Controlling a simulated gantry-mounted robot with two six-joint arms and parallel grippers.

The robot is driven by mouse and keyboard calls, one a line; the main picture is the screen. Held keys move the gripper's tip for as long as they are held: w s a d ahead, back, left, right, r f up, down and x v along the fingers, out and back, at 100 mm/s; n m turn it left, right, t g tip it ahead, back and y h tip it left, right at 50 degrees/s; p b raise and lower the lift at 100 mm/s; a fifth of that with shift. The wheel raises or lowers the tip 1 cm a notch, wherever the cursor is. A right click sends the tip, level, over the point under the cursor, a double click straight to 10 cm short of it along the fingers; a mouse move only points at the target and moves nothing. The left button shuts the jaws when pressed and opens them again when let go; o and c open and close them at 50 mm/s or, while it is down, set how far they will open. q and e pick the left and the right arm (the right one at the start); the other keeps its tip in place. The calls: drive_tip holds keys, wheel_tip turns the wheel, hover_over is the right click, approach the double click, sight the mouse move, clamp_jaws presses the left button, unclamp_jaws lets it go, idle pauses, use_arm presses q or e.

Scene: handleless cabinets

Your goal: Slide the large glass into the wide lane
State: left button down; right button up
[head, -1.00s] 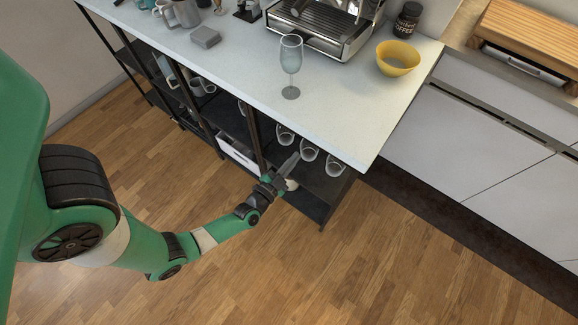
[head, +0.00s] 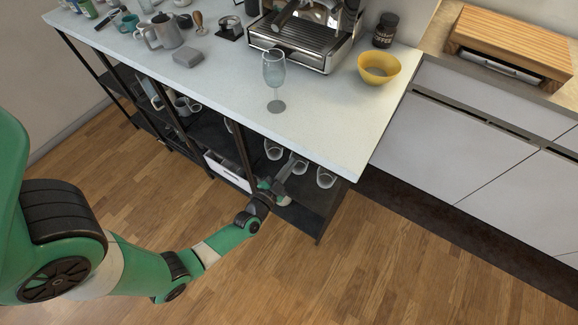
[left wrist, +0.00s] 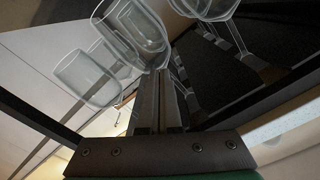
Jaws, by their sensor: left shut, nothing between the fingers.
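A clear stemmed glass (head: 274,68) stands upright on the white counter. Below the counter edge, a few more glasses (head: 325,178) show in the open shelf unit. In the left wrist view, several stemmed glasses hang with their stems at dark rails (left wrist: 232,62); one bowl (left wrist: 86,79) is left of my fingers and another (left wrist: 135,32) is beyond them. I cannot tell which is the large glass or which lane is wide. My left gripper (head: 287,170) is shut and empty, its fingertips close to the hanging glasses; contact is unclear. My right gripper is out of view.
The dark shelf frame (head: 243,155) has posts beside my left gripper. A white drawer or box (head: 228,171) sits left of it. A coffee machine (head: 308,40), yellow bowl (head: 379,68) and jugs (head: 160,32) stand on the counter. The wooden floor in front is clear.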

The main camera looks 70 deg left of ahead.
use_arm(q)
drive_tip(key=shift+w+a, duration=0.15)
drive_tip(key=shift+w, duration=0.1)
idle(0.4)
drive_tip(key=p+v, duration=0.5)
drive_tip(key=v, duration=0.9)
drive_tip(key=shift+s, duration=0.35)
drive_tip(key=shift+r, duration=0.1)
